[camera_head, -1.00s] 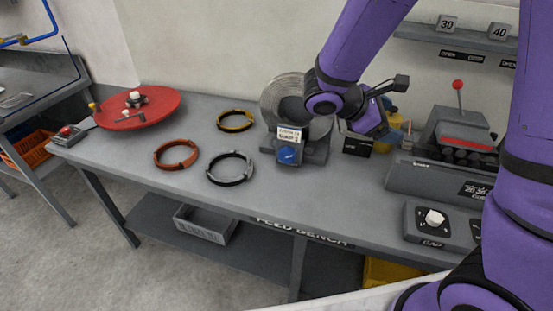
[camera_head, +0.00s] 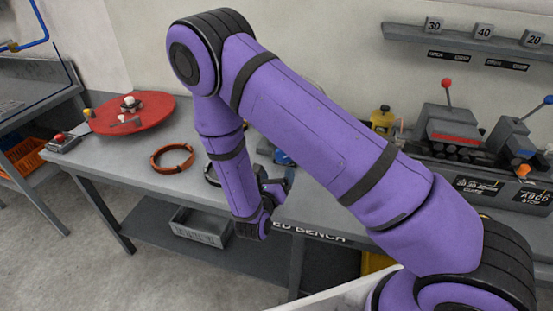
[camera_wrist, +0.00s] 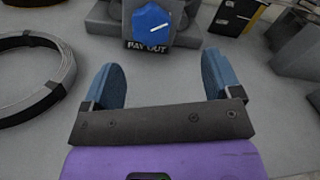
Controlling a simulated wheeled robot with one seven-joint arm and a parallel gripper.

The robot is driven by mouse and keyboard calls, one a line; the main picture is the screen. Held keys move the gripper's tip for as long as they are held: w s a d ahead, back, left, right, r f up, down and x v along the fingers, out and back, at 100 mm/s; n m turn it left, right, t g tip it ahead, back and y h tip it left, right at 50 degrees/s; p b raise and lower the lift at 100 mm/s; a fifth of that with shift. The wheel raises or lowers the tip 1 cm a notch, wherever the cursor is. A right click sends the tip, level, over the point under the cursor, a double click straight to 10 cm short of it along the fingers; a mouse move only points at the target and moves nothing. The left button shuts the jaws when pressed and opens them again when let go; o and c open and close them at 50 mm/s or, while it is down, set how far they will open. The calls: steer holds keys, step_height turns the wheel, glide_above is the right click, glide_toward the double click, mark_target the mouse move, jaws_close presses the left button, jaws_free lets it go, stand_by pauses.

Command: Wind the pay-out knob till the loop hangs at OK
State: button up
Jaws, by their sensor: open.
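The blue pay-out knob (camera_wrist: 150,22) is at the top of the wrist view, with a white line on its face slanting up to the right. A label below it (camera_wrist: 148,44) reads "PAY OUT". The knob also shows in the head view (camera_head: 283,158), partly covered by my arm. My gripper (camera_wrist: 162,76) is open and empty, its two blue fingers pointing toward the knob with a gap of bare bench between. In the head view my gripper (camera_head: 275,188) is near the bench's front edge. I cannot see a hanging loop or an OK mark.
An orange coil (camera_head: 173,158) and a red disc (camera_head: 130,113) lie left on the bench. A dark coil (camera_wrist: 30,78) lies left of my gripper. Lever machines (camera_head: 452,125) stand at the right. Bare bench lies between my fingers and the knob.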

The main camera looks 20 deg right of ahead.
steer(key=shift+a+f+n+y, duration=0.35)
steer(key=shift+f+n+y, duration=0.05)
steer(key=shift+f, duration=0.15)
steer(key=x, duration=1)
steer(key=shift+w+d+r, duration=0.1)
steer(key=shift+w+r, duration=0.15)
steer(key=shift+w, duration=0.05)
steer(key=c, duration=0.9)
